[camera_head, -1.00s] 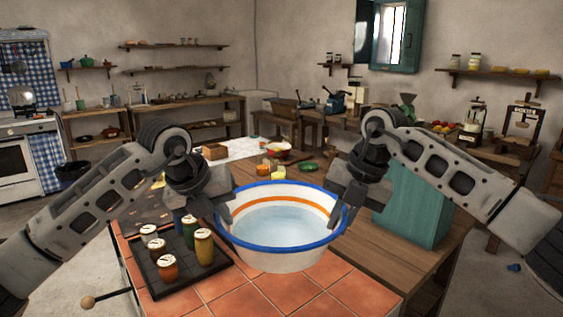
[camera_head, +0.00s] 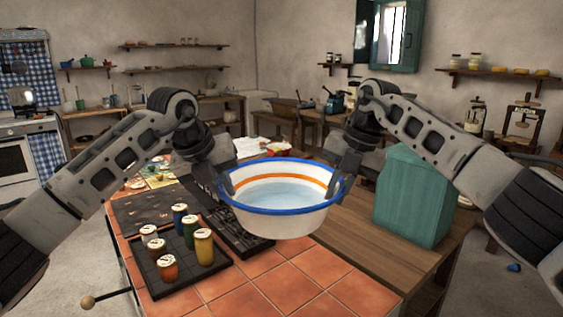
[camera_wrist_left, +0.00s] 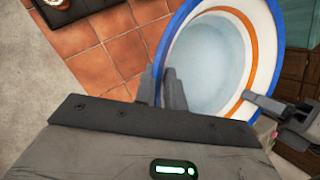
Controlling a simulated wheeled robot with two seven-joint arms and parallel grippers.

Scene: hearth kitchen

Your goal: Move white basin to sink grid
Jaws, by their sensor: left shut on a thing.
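The white basin (camera_head: 280,222) has a blue rim and an orange inner band, and holds what looks like pale water. It hangs level above the tiled counter, between both grippers. My left gripper (camera_head: 226,188) is shut on its left rim; the fingers also show in the left wrist view (camera_wrist_left: 163,88). My right gripper (camera_head: 344,184) is at the opposite rim and appears shut on it; it also shows in the left wrist view (camera_wrist_left: 262,106). A dark slatted grid (camera_head: 238,234) lies on the counter left of and below the basin. I cannot tell if it is the sink grid.
A black tray (camera_head: 158,285) with several lidded jars stands at the left of the tiles. The front tiles (camera_head: 290,290) are clear. A teal box (camera_head: 415,200) stands on the wooden table at right.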

